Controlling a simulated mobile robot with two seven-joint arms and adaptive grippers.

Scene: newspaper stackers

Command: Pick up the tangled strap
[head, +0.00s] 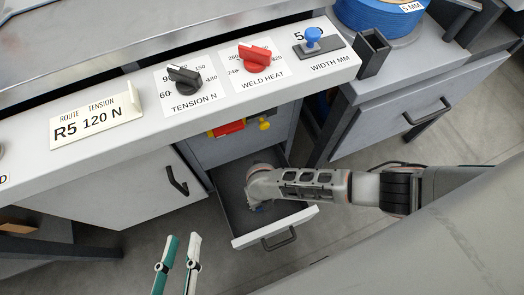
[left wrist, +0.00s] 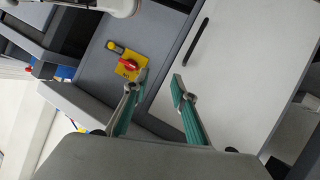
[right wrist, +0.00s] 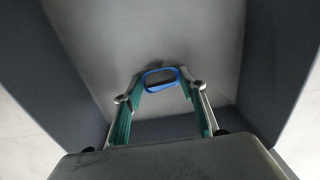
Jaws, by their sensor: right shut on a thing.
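The strap (right wrist: 160,70) shows in the right wrist view as a small blue loop at the drawer's floor. My right gripper (right wrist: 160,84) is shut on it, with a green-padded finger at each side of the loop. In the head view my right arm reaches into the open drawer (head: 276,228), and its hand hides most of the strap there. My left gripper (head: 183,238) is open and empty in front of the cabinet. In the left wrist view its fingers (left wrist: 156,84) stand apart with nothing between them.
The drawer's walls (right wrist: 270,70) stand close around my right gripper. Above is a counter with a black tension knob (head: 184,78), a red weld heat knob (head: 256,57) and a card holder (head: 97,117). A red-and-yellow switch (left wrist: 127,65) is on the cabinet front.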

